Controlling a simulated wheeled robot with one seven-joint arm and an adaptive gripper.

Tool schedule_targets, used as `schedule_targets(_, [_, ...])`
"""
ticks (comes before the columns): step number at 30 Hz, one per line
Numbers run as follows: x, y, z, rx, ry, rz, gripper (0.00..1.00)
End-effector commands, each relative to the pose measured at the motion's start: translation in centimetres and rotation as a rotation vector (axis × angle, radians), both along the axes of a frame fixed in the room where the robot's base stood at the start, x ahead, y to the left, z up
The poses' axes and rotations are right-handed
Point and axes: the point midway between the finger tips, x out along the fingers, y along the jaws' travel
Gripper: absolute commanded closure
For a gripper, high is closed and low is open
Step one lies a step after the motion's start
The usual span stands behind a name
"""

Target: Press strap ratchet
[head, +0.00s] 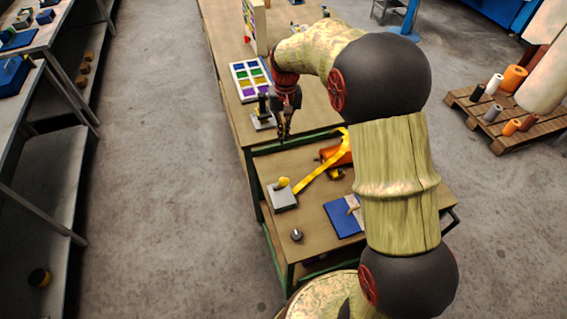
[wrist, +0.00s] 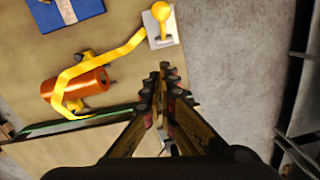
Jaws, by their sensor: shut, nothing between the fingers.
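A yellow strap (head: 322,175) runs across an orange roll (head: 330,155) to a grey plate (head: 284,196) with a yellow knob (head: 284,182) on it. This knobbed plate looks like the strap ratchet. The wrist view shows the strap (wrist: 110,55), the roll (wrist: 75,90), and the yellow knob (wrist: 161,12) on the grey plate (wrist: 160,37) at the top. My gripper (head: 284,135) points down, shut and empty, above the bench and behind the knob in the head view. In the wrist view my gripper (wrist: 165,78) lies below the knob, apart from it.
A blue board (head: 343,217) and a small dark knob (head: 297,235) lie on the same lower bench top. A black upright piece on a pale base (head: 262,121) and a tray of coloured squares (head: 247,82) stand behind, near my gripper. A green rail (head: 290,143) edges the bench.

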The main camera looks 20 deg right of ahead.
Motion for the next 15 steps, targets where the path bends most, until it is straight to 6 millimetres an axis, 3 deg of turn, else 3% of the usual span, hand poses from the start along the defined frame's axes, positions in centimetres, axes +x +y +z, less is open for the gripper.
schedule_targets(8, [-0.1,0.0,-0.7,0.000,0.001,0.000,1.00])
schedule_targets(15, [-0.3,0.2,-4.5,0.000,0.004,0.001,1.00])
